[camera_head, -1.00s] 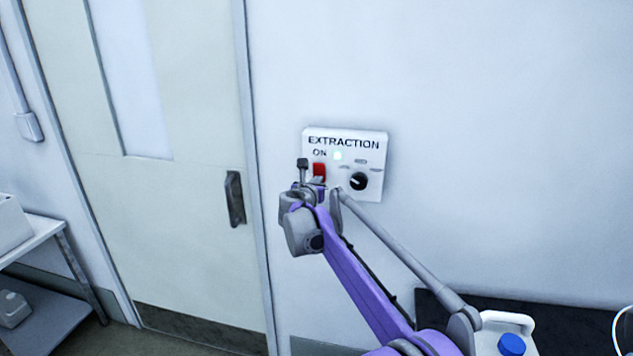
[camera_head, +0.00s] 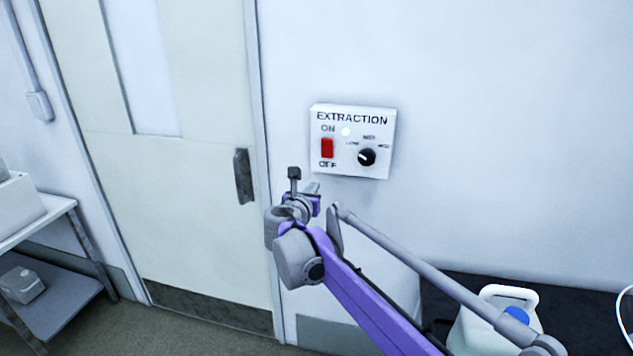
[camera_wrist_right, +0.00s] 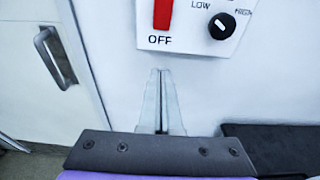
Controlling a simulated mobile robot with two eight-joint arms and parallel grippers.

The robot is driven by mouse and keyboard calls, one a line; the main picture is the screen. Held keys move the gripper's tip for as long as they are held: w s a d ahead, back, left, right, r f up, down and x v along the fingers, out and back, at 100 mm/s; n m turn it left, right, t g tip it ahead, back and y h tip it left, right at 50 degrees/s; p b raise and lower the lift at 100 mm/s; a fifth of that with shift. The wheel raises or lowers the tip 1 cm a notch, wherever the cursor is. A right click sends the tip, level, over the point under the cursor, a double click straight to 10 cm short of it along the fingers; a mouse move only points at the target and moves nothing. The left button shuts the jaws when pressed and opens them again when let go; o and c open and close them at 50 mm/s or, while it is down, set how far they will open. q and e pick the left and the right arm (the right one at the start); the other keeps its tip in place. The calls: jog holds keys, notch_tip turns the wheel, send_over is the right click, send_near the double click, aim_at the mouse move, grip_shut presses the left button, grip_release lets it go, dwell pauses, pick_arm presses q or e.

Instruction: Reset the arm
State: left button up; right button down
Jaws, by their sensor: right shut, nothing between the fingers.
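My right arm with its purple link reaches up from the lower right in the head view. Its right gripper (camera_head: 313,188) is in front of the wall, below and left of the extraction panel. In the right wrist view the right gripper (camera_wrist_right: 160,75) has its two fingers together with nothing between them, just below the OFF label. The white extraction panel (camera_head: 379,117) has a red switch (camera_head: 327,148), a black knob (camera_head: 367,157) and a lit indicator. The fingers are apart from the switch. My left gripper is not in view.
A pale door (camera_head: 190,215) with a grey handle (camera_head: 243,176) is left of the panel. A metal shelf (camera_head: 60,206) with boxes stands at far left. A dark bench top (camera_head: 465,283) at lower right holds a white jug (camera_head: 470,335) with a blue cap. The wall right of the panel is bare.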

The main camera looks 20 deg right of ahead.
jog(key=shift+s, duration=0.1)
jog(key=shift+a, duration=0.1)
dwell(0.3)
jog(key=s+f+m+g+y, duration=0.2)
jog(key=s+f+m, duration=0.4)
jog(key=s, duration=0.4)
jog(key=s+f+m+g+y, duration=0.1)
jog(key=s+f+m+g, duration=0.25)
jog(key=s+m, duration=0.6)
jog(key=s+a+f+m+y, duration=0.2)
jog(key=s+a+f+m, duration=0.1)
jog(key=s+f+m, duration=0.1)
jog(key=s+a+f+m+g+y, duration=0.1)
jog(key=s+a+f+m+y, duration=0.1)
jog(key=s+f, duration=0.4)
jog(key=s+a+f+m+y+p, duration=0.1)
jog(key=s+a+f+m+y, duration=0.1)
jog(key=s+a+f+m, duration=0.3)
jog(key=s+m, duration=0.2)
jog(key=s, duration=0.2)
jog(key=shift+s+g+y, duration=0.3)
jog(key=shift+g, duration=0.05)
jog(key=shift+r, duration=0.1)
